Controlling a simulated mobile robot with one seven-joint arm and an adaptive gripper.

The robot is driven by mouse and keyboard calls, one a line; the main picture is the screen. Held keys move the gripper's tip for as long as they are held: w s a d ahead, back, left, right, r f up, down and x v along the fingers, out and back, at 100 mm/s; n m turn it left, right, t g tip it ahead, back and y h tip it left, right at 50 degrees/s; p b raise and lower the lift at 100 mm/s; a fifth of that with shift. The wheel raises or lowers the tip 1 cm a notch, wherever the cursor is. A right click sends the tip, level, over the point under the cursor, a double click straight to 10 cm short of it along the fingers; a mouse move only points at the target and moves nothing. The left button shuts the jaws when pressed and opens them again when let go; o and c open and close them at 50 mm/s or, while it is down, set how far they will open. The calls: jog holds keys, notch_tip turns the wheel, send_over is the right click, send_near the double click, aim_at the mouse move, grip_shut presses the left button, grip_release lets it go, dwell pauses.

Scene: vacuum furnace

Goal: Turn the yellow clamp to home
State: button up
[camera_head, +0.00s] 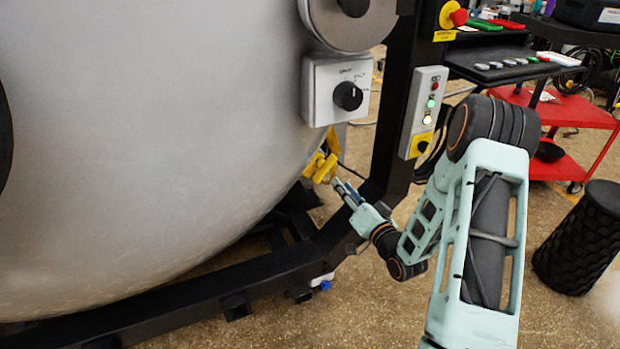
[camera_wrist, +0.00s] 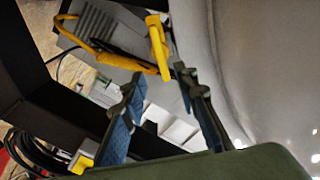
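The yellow clamp (camera_head: 320,166) sits at the lower right edge of the big grey furnace vessel (camera_head: 150,130), below the switch box. In the wrist view the yellow clamp (camera_wrist: 158,46) shows as an upright bar with a wider top end, beside the curved grey wall. My gripper (camera_head: 339,186) is just below and to the right of the clamp. In the wrist view my gripper (camera_wrist: 160,77) has its two fingers apart with nothing between them. The lower end of the bar appears just beyond the fingertips. I cannot tell whether they touch.
A white switch box (camera_head: 335,90) with a black knob hangs above the clamp. A black post (camera_head: 393,100) with a button panel (camera_head: 424,112) stands right of it. The black base frame (camera_head: 190,310) runs below. A red cart (camera_head: 560,110) stands at right.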

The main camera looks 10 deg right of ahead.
aim_at(328, 170)
jog(key=b+x, duration=0.1)
jog(key=x, duration=0.9)
jog(key=shift+w+a+b, duration=0.2)
jog(key=shift+w+b, duration=0.1)
jog(key=shift+b, duration=0.1)
jog(key=shift+c, duration=0.7)
grip_shut()
